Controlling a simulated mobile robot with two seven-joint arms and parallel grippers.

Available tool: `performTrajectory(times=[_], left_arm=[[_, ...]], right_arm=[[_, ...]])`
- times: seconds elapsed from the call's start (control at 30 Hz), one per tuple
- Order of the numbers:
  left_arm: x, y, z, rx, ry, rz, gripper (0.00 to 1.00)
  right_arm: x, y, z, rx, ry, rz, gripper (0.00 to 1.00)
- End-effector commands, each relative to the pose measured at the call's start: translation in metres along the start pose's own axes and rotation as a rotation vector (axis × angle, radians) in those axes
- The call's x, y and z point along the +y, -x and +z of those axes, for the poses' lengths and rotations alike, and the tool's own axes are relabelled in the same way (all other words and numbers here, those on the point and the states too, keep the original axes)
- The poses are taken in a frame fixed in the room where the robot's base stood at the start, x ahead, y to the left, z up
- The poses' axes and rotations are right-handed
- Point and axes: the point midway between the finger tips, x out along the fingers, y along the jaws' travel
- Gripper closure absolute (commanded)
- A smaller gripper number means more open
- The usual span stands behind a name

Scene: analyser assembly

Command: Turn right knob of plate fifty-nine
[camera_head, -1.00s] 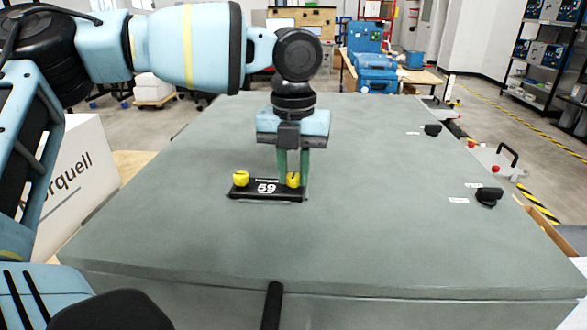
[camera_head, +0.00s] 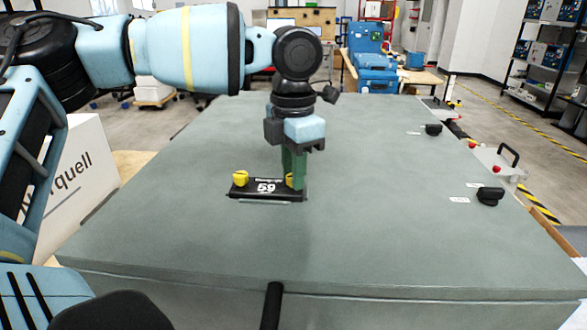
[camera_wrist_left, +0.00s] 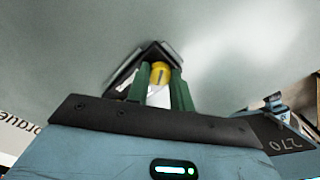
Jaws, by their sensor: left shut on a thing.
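The black plate (camera_head: 266,190) marked 59 lies on the grey-green top of a large cabinet. Its left yellow knob (camera_head: 240,178) is free and in plain view. Its right yellow knob (camera_head: 289,181) is partly hidden behind the green fingers of my left gripper (camera_head: 294,184). My left gripper points down and is shut on the right knob. In the left wrist view the yellow knob (camera_wrist_left: 160,73) sits between the two green fingers, with the plate (camera_wrist_left: 124,78) around it. My right gripper is not in view.
The cabinet top (camera_head: 400,230) is wide and mostly clear. Two black knobs, a nearer one (camera_head: 489,196) and a farther one (camera_head: 433,129), stand at its right side beside white labels. A black handle (camera_head: 272,305) is on the front. A white box (camera_head: 80,175) stands at left.

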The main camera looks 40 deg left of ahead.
Motion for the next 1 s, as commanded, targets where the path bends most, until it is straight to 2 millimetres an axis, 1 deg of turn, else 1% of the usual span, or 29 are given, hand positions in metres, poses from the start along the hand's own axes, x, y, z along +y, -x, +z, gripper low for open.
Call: performTrajectory(times=[0.03,0.33,0.6,0.83,0.87,1.0], left_arm=[[0.0003,0.0026,0.0009,-0.007,-0.024,0.002,1.00],[0.0005,0.0026,0.0006,-0.006,-0.123,0.003,1.00],[0.0005,0.0029,0.0007,-0.006,-0.140,0.003,1.00],[0.0005,0.0029,0.0007,-0.006,-0.139,0.003,1.00],[0.0005,0.0029,0.0007,-0.006,-0.139,0.003,0.77],[0.0004,0.0022,0.0005,-0.005,-0.139,0.003,0.58]], right_arm=[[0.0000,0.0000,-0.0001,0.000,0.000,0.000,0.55],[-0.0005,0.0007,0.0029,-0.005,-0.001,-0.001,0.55],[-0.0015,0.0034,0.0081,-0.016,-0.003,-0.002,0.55],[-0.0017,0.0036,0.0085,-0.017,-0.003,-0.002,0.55],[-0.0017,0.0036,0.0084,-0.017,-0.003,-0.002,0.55],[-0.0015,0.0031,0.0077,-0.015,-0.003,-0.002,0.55]])
